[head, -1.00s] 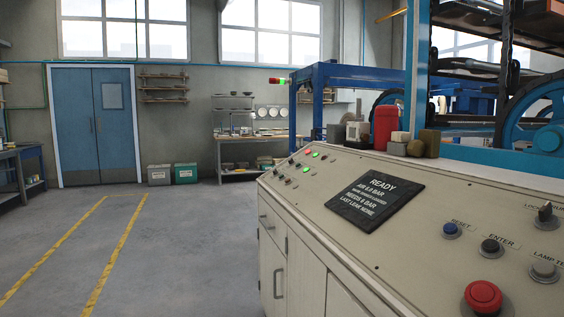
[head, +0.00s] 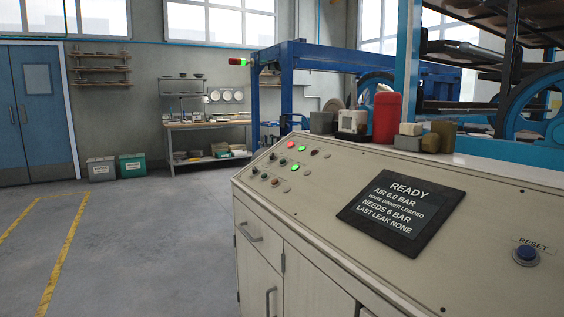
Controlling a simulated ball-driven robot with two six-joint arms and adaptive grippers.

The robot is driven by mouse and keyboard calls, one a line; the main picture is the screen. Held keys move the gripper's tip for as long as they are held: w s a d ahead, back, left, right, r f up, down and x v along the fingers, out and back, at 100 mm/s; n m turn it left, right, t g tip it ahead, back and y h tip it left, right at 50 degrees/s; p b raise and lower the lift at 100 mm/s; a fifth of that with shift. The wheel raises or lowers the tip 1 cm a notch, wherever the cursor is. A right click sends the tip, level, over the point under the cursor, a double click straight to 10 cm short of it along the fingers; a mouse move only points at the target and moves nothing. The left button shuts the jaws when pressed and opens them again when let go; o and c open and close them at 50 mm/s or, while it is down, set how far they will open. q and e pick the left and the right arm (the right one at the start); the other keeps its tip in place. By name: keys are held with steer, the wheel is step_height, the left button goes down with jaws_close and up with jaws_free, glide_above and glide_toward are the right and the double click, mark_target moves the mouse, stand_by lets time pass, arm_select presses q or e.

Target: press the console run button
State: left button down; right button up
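The beige console (head: 300,214) fills the right half of the head view, with a sloped top panel. A dark display (head: 401,213) on it reads READY, AIR 6.0 BAR, WARE DINNER LOADED, NEEDS 6 BAR, LAST LEAK NONE. A blue button (head: 525,254) labelled RESET sits near the right edge. Small lamps and knobs (head: 275,182) lie at the panel's far left end, some lit red or green, too small to read. No button labelled run is legible. Neither of my grippers is in view.
A red container (head: 386,118) and small blocks stand along the console's back edge. A blue machine frame (head: 350,62) rises behind. Floor to the left is open, with yellow lines (head: 62,255). A workbench (head: 208,125) and two bins (head: 117,168) stand by the wall.

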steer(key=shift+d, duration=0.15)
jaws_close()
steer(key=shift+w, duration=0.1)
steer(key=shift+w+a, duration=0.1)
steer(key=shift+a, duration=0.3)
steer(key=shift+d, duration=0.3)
